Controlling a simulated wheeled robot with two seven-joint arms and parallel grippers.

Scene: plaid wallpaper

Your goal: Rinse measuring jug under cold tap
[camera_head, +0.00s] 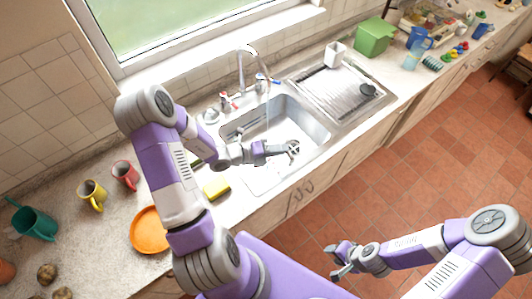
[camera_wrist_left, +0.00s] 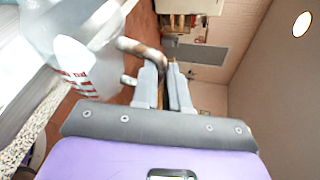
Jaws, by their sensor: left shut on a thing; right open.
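The clear measuring jug (camera_wrist_left: 85,60) with red markings shows at the left of the left wrist view, tilted in that picture. The jug's transparent body is hard to make out in the head view. The curved tap spout (camera_head: 248,50) rises behind the sink, with a blue-marked tap (camera_head: 264,80) and a red-marked tap (camera_head: 226,101). I cannot tell whether water runs. My right gripper (camera_head: 338,262) is open and empty above the floor.
A yellow sponge (camera_head: 217,189) and an orange plate (camera_head: 150,230) lie left of the sink.

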